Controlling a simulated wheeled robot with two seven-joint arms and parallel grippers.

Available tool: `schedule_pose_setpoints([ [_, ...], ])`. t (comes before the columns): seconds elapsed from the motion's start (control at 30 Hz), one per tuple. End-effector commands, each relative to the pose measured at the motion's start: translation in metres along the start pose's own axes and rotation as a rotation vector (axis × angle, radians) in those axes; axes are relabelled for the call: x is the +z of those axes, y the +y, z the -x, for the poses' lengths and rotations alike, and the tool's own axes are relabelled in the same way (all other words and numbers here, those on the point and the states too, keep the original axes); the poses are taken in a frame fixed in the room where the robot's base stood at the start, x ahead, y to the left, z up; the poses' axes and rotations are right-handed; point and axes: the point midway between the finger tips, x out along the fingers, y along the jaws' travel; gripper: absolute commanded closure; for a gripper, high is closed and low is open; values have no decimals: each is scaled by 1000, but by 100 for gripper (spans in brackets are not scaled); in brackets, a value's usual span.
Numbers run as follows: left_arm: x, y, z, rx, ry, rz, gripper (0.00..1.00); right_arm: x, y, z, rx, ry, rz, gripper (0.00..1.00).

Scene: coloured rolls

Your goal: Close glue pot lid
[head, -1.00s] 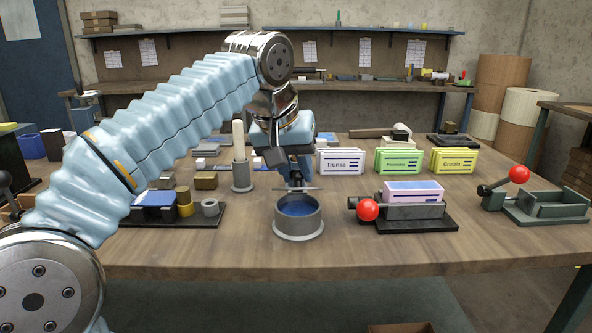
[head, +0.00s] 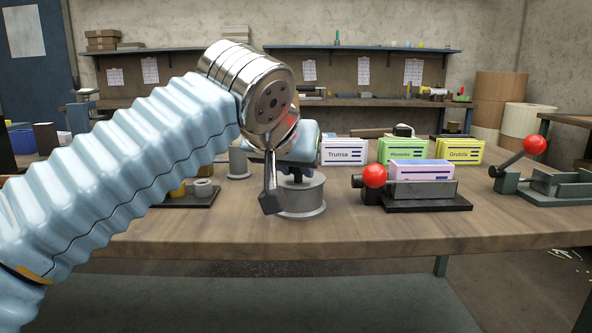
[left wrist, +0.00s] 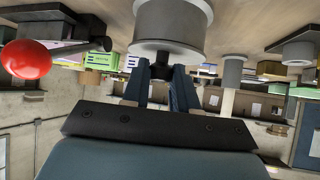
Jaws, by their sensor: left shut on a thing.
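The grey glue pot (head: 303,200) stands upright on the bench, below my left gripper (head: 294,173). A flat grey lid (head: 312,181) lies over its mouth and looks level; whether it is fully seated I cannot tell. The left wrist view shows the pot (left wrist: 172,30) upside down at the top, with the lid's dark knob (left wrist: 164,63) between the fingertips of my left gripper (left wrist: 164,72). The gripper is shut on that knob. My arm hides the pot's left side in the head view. My right gripper is out of view.
Right of the pot stands a black fixture (head: 430,203) with a red ball handle (head: 374,176). A second, green fixture (head: 562,188) is farther right. White, green and yellow boxes (head: 459,151) stand behind. The bench front is clear.

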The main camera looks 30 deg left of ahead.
Motion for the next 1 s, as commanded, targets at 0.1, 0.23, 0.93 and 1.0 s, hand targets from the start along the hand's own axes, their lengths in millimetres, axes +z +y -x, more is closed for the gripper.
schedule_pose_setpoints([
  [0.1, -1, 0, 0, 0, -1, 1, 63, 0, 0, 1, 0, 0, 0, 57],
  [0.23, 0, 0, 0, 0, -1, 1, 46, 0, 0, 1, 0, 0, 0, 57],
  [0.93, -4, 0, 84, 1, 2, 1, 46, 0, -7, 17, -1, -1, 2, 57],
  [1.0, -3, 0, 99, 1, 1, 1, 46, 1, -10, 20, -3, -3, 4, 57],
])
